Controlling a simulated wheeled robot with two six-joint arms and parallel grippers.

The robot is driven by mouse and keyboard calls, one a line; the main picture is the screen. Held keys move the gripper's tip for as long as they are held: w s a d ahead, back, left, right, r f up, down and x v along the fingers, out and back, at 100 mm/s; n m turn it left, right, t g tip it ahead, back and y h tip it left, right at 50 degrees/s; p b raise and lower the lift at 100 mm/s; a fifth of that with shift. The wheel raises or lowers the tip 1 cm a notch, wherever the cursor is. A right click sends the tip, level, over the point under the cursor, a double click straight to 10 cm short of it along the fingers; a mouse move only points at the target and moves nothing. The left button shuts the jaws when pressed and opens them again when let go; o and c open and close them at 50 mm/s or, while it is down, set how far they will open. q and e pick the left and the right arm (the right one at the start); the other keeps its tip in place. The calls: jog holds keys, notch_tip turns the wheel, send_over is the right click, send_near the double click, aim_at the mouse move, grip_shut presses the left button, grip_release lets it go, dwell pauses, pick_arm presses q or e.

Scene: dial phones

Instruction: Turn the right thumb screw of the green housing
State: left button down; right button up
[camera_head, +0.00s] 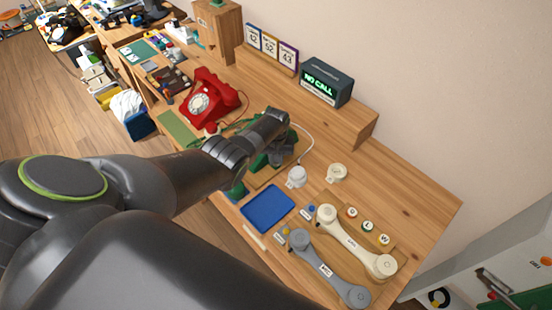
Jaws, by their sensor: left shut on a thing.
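The green housing (284,153) lies on the wooden bench, mostly covered by my left arm. Its green parts show beside and below my wrist. My left gripper (274,119) is over the housing, its end at the housing's far side. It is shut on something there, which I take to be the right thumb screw. The fingertips and both thumb screws are too small or hidden to make out. My right gripper is not in view.
A red dial phone (213,97) stands behind the housing. A blue tray (267,208), cream handset (352,243), grey handset (327,270) and two pale round parts (297,176) lie in front and right. A NO CALL display (326,83) stands on the rear ledge.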

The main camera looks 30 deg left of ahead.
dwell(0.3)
pick_arm(q)
jog(key=c, duration=1.6)
grip_release()
jog(key=shift+o, duration=0.2)
jog(key=shift+r+p, duration=0.3)
jog(key=shift+r, duration=0.2)
notch_tip(320, 180, up, 7)
jog(key=shift+p, duration=1.15)
notch_tip(320, 180, up, 9)
jog(key=shift+r+b, duration=0.2)
jog(key=shift+b, duration=0.1)
